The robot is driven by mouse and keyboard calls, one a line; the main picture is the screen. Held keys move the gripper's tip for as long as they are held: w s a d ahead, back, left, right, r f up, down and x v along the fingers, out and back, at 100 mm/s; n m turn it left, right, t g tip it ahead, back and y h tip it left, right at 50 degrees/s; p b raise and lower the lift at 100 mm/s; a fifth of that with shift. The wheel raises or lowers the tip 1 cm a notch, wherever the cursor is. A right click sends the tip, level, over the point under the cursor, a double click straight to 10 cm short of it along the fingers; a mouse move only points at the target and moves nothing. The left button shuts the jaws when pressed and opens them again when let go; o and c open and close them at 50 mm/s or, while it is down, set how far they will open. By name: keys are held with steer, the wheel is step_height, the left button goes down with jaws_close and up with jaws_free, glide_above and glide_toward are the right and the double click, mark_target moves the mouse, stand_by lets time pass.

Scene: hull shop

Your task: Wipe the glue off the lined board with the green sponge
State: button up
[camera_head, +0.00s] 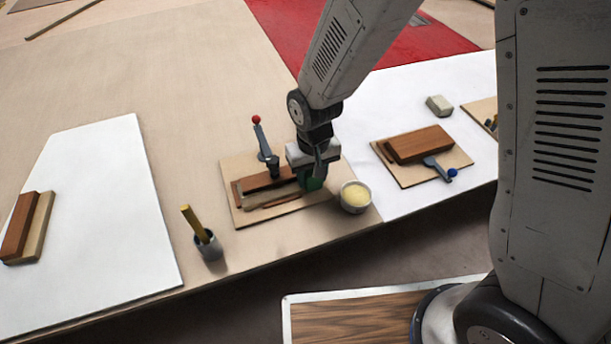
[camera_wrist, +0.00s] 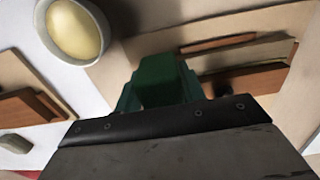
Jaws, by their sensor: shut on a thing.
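My gripper (camera_head: 312,176) is shut on the green sponge (camera_head: 311,184), which also shows in the wrist view (camera_wrist: 158,82). It holds the sponge at the right end of the middle board (camera_head: 240,215), over or on the wood pieces there; I cannot tell whether the sponge touches. This tan board carries a reddish-brown block (camera_head: 262,181), thin wooden strips (camera_head: 272,201) and a grey clamp with a red ball (camera_head: 262,142). The wrist view shows the strips (camera_wrist: 243,82) right of the sponge. I cannot make out lines or glue; the gripper hides part of the board.
A white bowl of yellow stuff (camera_head: 355,197) stands close right of the gripper. A grey cup with a yellow-handled tool (camera_head: 207,245) is at the left front. A second board (camera_head: 410,180) bears a brown block and blue-ball clamp. The white sheet (camera_head: 110,200) is mostly clear.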

mark_target(287, 193)
steer(key=shift+d+f, duration=0.1)
steer(key=shift+d, duration=0.15)
steer(key=shift+s+a+r, duration=0.1)
steer(key=shift+s+a, duration=0.1)
steer(key=shift+a, duration=0.55)
steer(key=shift+s+a+r, duration=0.1)
steer(key=shift+s+a, duration=0.1)
steer(key=shift+a, duration=0.55)
steer(key=shift+s+a, duration=0.2)
steer(key=shift+a, duration=0.55)
steer(key=shift+s+a+f, duration=0.1)
steer(key=shift+s+a, duration=0.05)
steer(key=shift+a, duration=0.45)
steer(key=shift+s+a+f, duration=0.1)
steer(key=shift+s+a, duration=0.05)
steer(key=shift+a, duration=0.4)
steer(key=shift+r, duration=0.15)
step_height(287, 193, up, 7)
steer(key=shift+d, duration=0.15)
